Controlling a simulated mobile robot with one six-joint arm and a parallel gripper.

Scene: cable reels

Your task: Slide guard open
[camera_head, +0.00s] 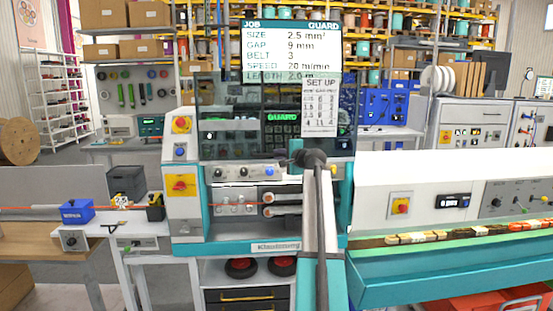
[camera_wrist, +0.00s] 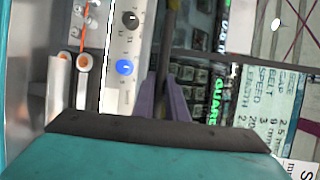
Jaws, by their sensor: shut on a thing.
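The guard (camera_head: 228,140) is a dark, see-through panel across the front of the teal and white machine. Machine parts and a green "GUARD" display show through it. My gripper is at the guard's lower edge in the head view, where my own arm hides its fingers. In the wrist view my gripper (camera_wrist: 168,104) shows two purple fingers closed on a dark bar (camera_wrist: 170,40) that runs along the guard. The bar looks like the guard's handle. The guard's panel lies to the right of the bar there.
A row of knobs (camera_head: 240,172) sits just below the guard. A job screen (camera_head: 292,45) and a set-up sheet (camera_head: 320,105) hang above and in front. A trough (camera_head: 450,250) stands at right, and a blue box (camera_head: 77,211) at left.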

